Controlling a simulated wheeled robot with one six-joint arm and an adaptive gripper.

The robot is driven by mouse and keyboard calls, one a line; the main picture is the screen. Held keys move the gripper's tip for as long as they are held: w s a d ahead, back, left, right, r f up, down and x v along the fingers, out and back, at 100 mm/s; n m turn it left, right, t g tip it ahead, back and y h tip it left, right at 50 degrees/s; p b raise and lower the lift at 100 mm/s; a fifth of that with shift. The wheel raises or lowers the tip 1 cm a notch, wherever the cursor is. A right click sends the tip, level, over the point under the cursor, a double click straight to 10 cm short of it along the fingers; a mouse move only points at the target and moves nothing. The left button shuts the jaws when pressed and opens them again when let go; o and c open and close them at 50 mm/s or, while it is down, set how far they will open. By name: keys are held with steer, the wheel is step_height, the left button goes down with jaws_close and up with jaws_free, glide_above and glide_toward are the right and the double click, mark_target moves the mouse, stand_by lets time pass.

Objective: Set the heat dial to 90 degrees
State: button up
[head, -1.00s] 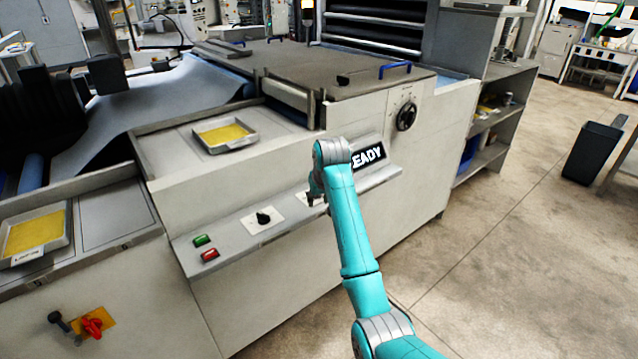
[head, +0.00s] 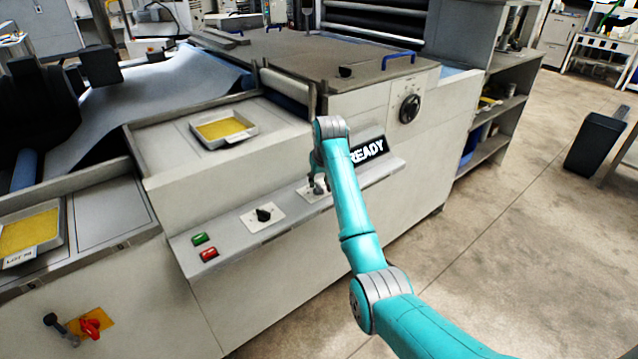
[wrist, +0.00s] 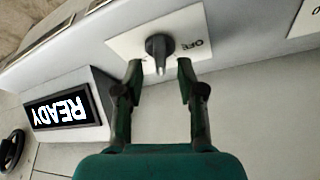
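A black knob (wrist: 158,48) on a white plate (wrist: 190,22) lettered "OFF" is in the wrist view. My gripper (wrist: 159,74) is open, with one green finger on each side of the knob's near end; I cannot tell whether they touch it. In the head view my gripper (head: 316,188) is over this plate, mostly hidden by my arm. A second black knob (head: 263,214) sits on a white plate to its left. A larger round black dial (head: 410,108) is on the upright face at right. I cannot read which one is the heat dial.
A lit READY display (head: 367,150) stands beside my wrist, also in the wrist view (wrist: 60,112). Green (head: 200,239) and red (head: 209,254) buttons are at the ledge's left end. A red switch (head: 92,326) is lower left. Open floor lies right.

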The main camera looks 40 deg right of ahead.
steer(key=shift+x, duration=0.9)
jaws_close()
steer(key=shift+m, duration=0.3)
steer(key=m+g+h, duration=0.1)
steer(key=m, duration=0.2)
steer(key=shift+w+a+m, duration=0.1)
steer(key=shift+m, duration=0.3)
steer(key=shift+m+g+h, duration=0.35)
steer(key=shift+m, duration=0.75)
steer(key=shift+m+g+h, duration=0.35)
steer(key=shift+m, duration=0.75)
